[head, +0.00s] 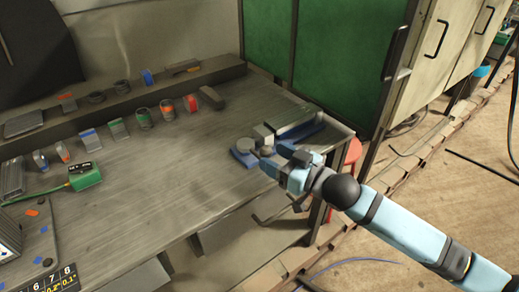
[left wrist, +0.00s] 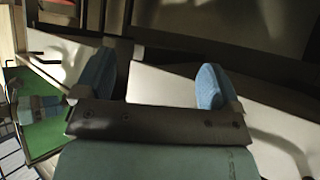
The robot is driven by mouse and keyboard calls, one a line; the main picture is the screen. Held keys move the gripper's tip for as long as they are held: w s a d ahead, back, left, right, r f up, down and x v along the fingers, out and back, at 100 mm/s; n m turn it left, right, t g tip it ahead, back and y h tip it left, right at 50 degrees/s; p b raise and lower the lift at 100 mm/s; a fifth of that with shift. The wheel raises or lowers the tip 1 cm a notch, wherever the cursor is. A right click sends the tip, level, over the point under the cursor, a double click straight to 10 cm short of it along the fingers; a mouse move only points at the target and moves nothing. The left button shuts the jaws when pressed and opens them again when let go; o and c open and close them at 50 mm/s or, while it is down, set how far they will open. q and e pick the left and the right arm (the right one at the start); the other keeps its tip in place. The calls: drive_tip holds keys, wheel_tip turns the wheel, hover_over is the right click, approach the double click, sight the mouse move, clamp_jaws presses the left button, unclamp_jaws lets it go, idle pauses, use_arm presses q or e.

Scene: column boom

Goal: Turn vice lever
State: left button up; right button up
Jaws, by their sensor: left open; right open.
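The vice (head: 291,131) sits at the right end of the workbench, with blue base parts and a grey body. Its lever cannot be made out clearly; the near end of the vice is partly covered by my right gripper. My right gripper (head: 275,157) is open at the near right side of the vice, its light blue fingertips pointing left close to a round grey part. Whether they touch it cannot be told. My left gripper (left wrist: 151,84) is open and empty in the left wrist view, away from the vice. It does not show in the head view.
The workbench (head: 170,175) has a clear middle. Several small coloured items and a green box (head: 85,177) stand at its left and back. A green cabinet (head: 345,60) rises behind the vice. A red stool (head: 353,152) stands beside the bench's right end.

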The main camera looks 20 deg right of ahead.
drive_tip(key=x, duration=0.5)
